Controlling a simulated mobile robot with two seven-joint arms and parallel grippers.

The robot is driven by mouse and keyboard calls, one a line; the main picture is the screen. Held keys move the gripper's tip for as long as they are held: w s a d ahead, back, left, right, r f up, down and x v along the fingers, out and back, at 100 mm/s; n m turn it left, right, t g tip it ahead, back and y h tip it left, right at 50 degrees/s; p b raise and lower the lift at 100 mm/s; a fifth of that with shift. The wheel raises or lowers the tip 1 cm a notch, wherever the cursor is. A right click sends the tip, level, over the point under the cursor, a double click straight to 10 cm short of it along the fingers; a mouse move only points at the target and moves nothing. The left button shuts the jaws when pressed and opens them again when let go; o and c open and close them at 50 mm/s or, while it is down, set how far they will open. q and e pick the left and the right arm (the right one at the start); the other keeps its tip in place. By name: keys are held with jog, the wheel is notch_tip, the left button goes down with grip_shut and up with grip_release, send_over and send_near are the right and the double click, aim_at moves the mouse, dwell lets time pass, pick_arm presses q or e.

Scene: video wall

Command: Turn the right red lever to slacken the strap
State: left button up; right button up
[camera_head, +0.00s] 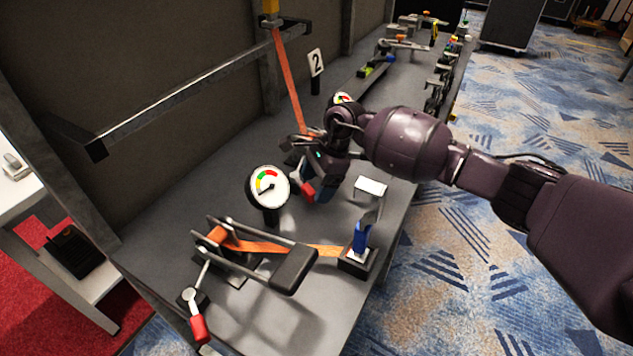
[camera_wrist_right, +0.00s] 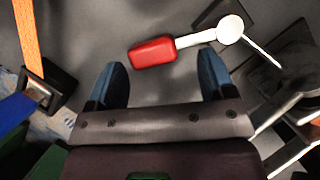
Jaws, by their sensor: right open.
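A red-handled lever (camera_head: 308,193) shows just beside my right gripper (camera_head: 317,188) in the head view, partly hidden by it. In the right wrist view a red handle (camera_wrist_right: 152,53) on a white arm and hub (camera_wrist_right: 230,28) lies just beyond and between the two blue fingertips of my right gripper (camera_wrist_right: 160,68). The fingers are open, apart and empty. An orange strap (camera_head: 290,85) runs up behind the gripper. A second red lever (camera_head: 199,328) stands at the lower left, near another orange strap (camera_head: 260,247). My left gripper is out of view.
A round dial gauge (camera_head: 268,187) stands on the grey bench (camera_head: 190,190) left of my right gripper. A black-handled ratchet (camera_head: 290,270) and a blue clip (camera_head: 361,235) stand in front. Carpet lies to the right.

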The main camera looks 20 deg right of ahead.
jog(key=p+v, duration=0.1)
jog(key=v, duration=1)
jog(key=shift+s+f, duration=0.1)
jog(key=shift+f, duration=0.05)
dwell(0.3)
